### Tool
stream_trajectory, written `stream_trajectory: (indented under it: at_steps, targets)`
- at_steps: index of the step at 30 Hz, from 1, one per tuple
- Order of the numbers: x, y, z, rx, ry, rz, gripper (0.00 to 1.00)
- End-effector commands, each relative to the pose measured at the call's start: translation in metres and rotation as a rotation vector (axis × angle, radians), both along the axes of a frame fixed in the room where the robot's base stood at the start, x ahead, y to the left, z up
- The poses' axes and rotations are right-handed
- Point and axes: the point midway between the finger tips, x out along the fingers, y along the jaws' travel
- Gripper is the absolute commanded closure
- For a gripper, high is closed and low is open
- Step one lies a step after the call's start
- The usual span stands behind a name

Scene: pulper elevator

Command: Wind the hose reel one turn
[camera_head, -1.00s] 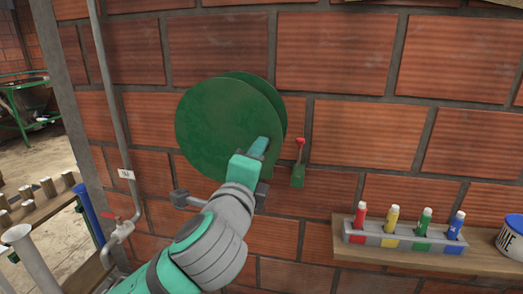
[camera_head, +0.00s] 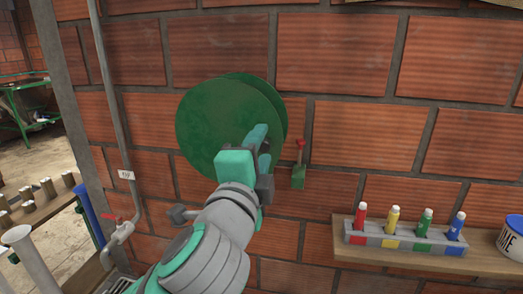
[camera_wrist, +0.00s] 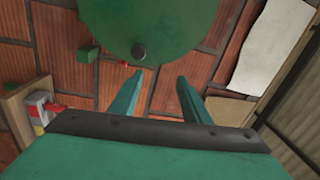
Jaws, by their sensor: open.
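The hose reel (camera_head: 215,125) is a green disc pair mounted on the brick wall. My gripper (camera_head: 262,140) is in front of the reel's lower right part. In the wrist view my gripper (camera_wrist: 162,80) has its two teal fingers apart with nothing between them. In the head view my gripper and arm hide the knob.
A red-tipped lever on a green block (camera_head: 298,178) is on the wall right of the reel. A wooden shelf (camera_head: 400,257) at lower right holds a rack of coloured bottles (camera_head: 408,238) and a blue-and-white tin (camera_head: 513,240). A grey pipe (camera_head: 112,100) runs down at left.

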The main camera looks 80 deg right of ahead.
Motion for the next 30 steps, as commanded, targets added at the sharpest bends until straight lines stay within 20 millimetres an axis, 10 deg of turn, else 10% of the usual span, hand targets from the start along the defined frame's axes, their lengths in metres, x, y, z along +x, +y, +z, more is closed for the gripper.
stream_trajectory:
  at_steps: [8,18,30]
  targets:
    - [-0.002,0.006,0.025,0.030,0.585,-0.059,0.57]
    - [0.012,-0.001,-0.015,0.200,1.250,-0.070,0.57]
    - [0.014,-0.015,-0.039,0.275,1.456,-0.049,0.57]
